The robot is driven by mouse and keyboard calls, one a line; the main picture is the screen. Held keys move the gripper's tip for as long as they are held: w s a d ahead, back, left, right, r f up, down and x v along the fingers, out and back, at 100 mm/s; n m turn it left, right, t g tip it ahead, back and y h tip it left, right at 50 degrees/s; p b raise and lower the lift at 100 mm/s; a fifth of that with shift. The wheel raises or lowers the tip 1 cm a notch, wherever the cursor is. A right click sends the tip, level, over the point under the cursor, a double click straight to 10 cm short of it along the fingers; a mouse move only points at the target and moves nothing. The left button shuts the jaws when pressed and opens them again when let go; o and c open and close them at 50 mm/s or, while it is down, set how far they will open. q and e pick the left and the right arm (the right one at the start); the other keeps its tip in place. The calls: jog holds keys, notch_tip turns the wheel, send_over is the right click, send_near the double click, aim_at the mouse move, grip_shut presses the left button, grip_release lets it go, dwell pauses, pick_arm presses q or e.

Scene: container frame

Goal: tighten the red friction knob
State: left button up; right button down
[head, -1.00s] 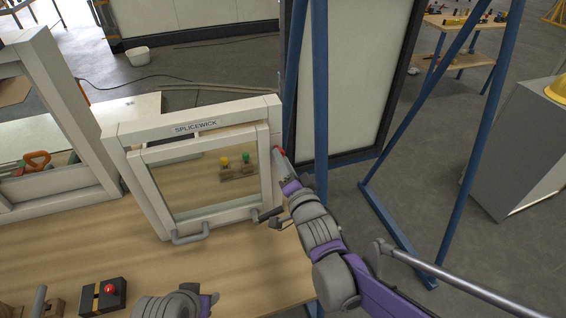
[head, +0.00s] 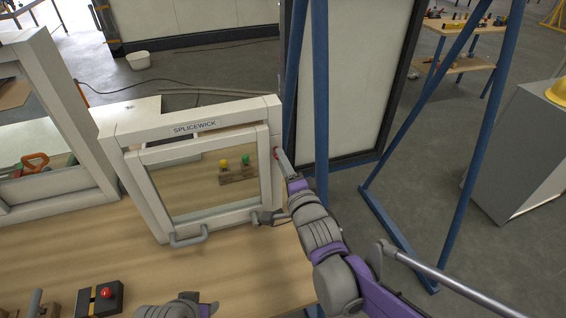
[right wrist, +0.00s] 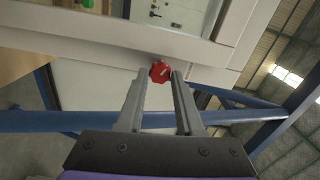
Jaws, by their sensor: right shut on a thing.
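The red friction knob (head: 276,153) sits on the right side of the white SPLICEWICK window frame (head: 110,131), near its upper right corner. In the right wrist view the knob (right wrist: 160,71) lies between the two fingertips of my right gripper (right wrist: 160,76). My right gripper (head: 281,157) is shut on the knob, its fingers partly covering it in the head view. A pale mark shows on the knob's face.
The inner sash has a grey handle (head: 189,237) at its lower edge. A black box with a red button (head: 106,293) stands at the table's front left. Blue stand legs (head: 320,100) rise close behind my right gripper.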

jog(key=c, duration=0.5)
grip_release()
jog(key=shift+c, duration=0.2)
jog(key=v, duration=1)
jog(key=shift+s, duration=0.4)
jog(key=shift+d, duration=0.1)
